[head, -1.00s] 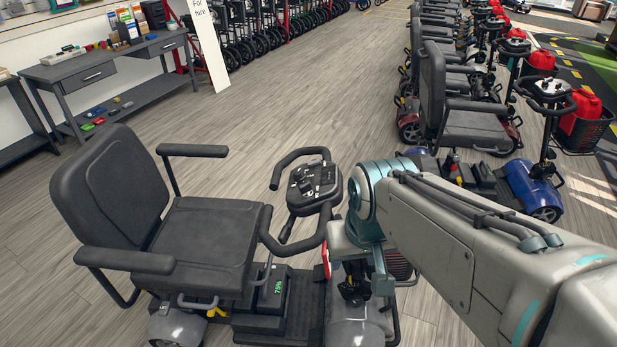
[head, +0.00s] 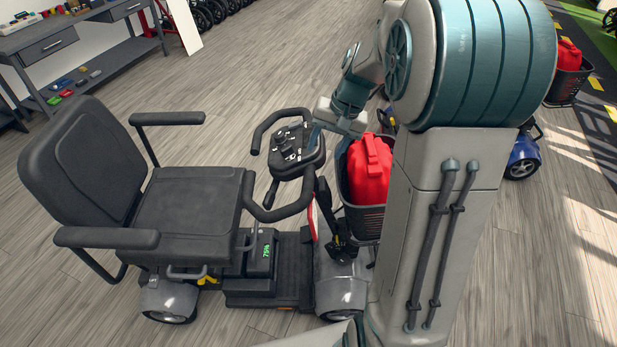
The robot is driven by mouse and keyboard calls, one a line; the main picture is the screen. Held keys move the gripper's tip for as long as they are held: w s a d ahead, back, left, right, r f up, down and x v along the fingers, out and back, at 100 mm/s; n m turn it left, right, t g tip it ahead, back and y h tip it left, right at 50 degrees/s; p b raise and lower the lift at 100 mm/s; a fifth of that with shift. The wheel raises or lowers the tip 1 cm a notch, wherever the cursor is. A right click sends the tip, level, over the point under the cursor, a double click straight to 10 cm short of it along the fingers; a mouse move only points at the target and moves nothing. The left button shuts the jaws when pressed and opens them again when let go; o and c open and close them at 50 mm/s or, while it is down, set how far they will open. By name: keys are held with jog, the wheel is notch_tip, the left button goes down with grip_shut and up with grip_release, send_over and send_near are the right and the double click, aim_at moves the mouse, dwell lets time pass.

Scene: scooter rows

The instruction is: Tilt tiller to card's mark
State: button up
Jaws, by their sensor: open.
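The tiller's lower stem (head: 325,205) runs down to the front of the scooter. No card or mark can be made out in view.
The black seat (head: 190,215) with two armrests is left of the tiller. A grey workbench (head: 75,45) stands at the back left. My arm hides much of the right side.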

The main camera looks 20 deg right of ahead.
aim_at(309, 181)
jog(key=x, duration=1.3)
